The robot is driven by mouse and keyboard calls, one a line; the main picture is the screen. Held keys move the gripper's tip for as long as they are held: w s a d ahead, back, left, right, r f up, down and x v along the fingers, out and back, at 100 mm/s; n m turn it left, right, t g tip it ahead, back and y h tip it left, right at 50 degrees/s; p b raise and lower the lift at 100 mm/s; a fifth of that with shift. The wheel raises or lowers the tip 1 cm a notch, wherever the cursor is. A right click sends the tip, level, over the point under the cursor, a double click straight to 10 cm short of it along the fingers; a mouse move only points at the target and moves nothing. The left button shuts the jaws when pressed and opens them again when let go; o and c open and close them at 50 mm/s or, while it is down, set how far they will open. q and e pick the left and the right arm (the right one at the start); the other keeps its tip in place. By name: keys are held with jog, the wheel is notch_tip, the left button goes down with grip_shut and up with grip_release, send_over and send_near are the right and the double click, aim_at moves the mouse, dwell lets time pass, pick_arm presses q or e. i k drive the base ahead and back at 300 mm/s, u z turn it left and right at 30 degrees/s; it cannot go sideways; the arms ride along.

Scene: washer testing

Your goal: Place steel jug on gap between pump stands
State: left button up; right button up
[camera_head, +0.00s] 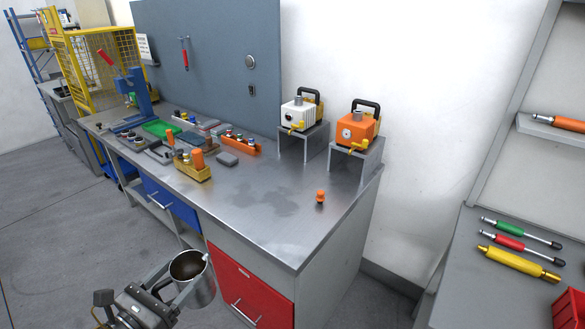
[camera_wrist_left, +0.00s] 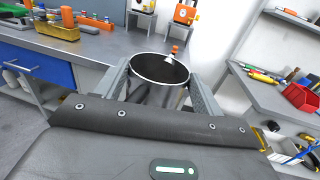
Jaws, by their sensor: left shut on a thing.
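The steel jug (camera_head: 193,279) is a shiny open-topped cylinder at the bottom of the head view, in front of the workbench's red drawer. My left gripper (camera_head: 181,292) is shut on it, and it stays upright. In the left wrist view the jug (camera_wrist_left: 158,93) sits between the two fingers of my left gripper (camera_wrist_left: 160,92). Two grey pump stands stand at the bench's back right: the left stand (camera_head: 293,145) bears a white pump (camera_head: 300,115), the right stand (camera_head: 343,167) an orange pump (camera_head: 357,130). A gap lies between them. My right gripper is not in view.
A small orange object (camera_head: 320,196) stands on the workbench (camera_head: 262,208) in front of the stands. Its middle is otherwise clear. A yellow block with an orange-handled item (camera_head: 195,171) and several tools fill its left. A shelf unit (camera_head: 475,265) stands at right.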

aim_at(309, 176)
jog(key=z, duration=0.15)
jog(key=i, duration=0.6)
jog(key=z, duration=0.8)
jog(key=i, duration=0.35)
jog(key=z, duration=0.4)
